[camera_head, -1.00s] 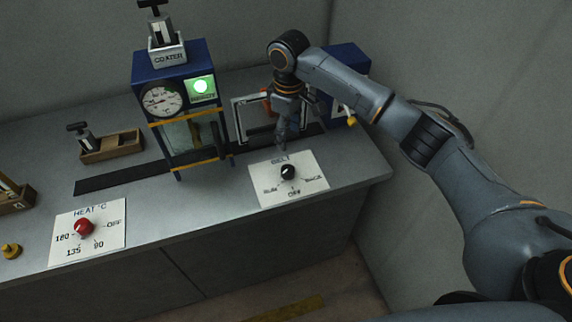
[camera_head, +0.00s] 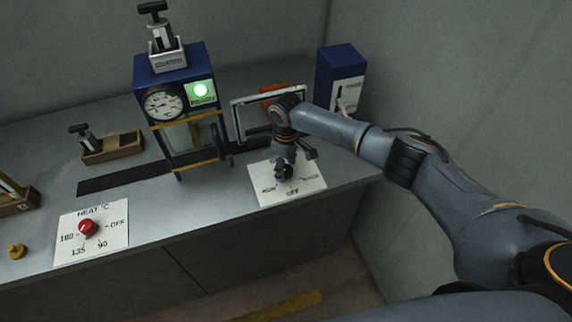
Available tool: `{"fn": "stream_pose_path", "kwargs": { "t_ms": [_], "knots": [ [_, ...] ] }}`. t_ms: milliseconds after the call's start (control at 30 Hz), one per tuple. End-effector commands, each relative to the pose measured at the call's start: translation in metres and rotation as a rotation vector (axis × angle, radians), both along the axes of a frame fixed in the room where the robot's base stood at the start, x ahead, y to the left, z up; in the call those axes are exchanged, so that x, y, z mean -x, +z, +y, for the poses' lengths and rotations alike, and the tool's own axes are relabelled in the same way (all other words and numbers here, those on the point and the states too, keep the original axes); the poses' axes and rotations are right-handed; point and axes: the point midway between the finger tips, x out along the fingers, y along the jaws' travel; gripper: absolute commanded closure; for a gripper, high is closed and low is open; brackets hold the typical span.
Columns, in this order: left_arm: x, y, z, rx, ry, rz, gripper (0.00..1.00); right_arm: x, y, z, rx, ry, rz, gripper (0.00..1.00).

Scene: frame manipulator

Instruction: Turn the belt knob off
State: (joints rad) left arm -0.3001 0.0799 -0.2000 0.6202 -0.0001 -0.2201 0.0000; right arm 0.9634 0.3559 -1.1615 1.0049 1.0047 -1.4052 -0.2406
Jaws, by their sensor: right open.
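The belt knob is a small black dial on a white label plate (camera_head: 266,187) at the right part of the bench. My right gripper (camera_head: 286,172) is right over the knob with its fingers pointing down and covers most of it. It is open; whether the fingers touch the knob I cannot tell. The pointer's direction is hidden. The "OFF" mark shows at the plate's front edge, with the other marks to its left and right partly readable. My left gripper is not in view.
A red heat knob (camera_head: 88,227) sits on its own plate at the left. A blue coater machine (camera_head: 170,75) with a gauge and a lit green panel stands behind. A frame (camera_head: 238,122) stands just behind the gripper. A blue box (camera_head: 340,72) is at the back right.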

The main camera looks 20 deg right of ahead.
Motion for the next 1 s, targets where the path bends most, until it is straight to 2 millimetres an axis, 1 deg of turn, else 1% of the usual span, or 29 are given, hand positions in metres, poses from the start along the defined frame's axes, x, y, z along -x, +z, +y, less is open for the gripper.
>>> {"fn": "stream_pose_path", "kwargs": {
  "t_ms": [167,267,300,367,400,433,467,767,1000],
  "knots": [
    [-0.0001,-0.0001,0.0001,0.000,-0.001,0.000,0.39,0.0001,-0.0001,0.0002,0.000,0.001,0.000,0.39],
    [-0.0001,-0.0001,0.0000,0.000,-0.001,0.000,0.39,0.0001,0.0000,0.0001,0.000,0.000,0.000,0.57],
    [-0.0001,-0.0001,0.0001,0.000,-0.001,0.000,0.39,0.0001,0.0001,0.0001,0.000,0.000,0.000,0.66],
    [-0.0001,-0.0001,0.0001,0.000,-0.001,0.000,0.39,0.0001,0.0002,0.0001,0.000,0.000,0.000,0.78],
    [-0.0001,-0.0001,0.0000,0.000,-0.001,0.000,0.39,0.0001,0.0002,0.0001,0.000,0.000,0.000,0.86],
    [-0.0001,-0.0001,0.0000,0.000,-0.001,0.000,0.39,0.0001,0.0002,0.0001,0.000,0.000,0.000,0.92],
    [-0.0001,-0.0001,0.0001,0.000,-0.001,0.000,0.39,0.0001,0.0002,0.0001,0.000,0.000,0.000,0.94],
    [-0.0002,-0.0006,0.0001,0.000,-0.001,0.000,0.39,0.0003,0.0001,0.0003,0.000,0.033,0.001,0.94],
    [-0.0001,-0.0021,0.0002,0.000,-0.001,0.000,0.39,-0.0001,0.0002,0.0002,0.000,0.161,0.000,0.94]
  ]
}}
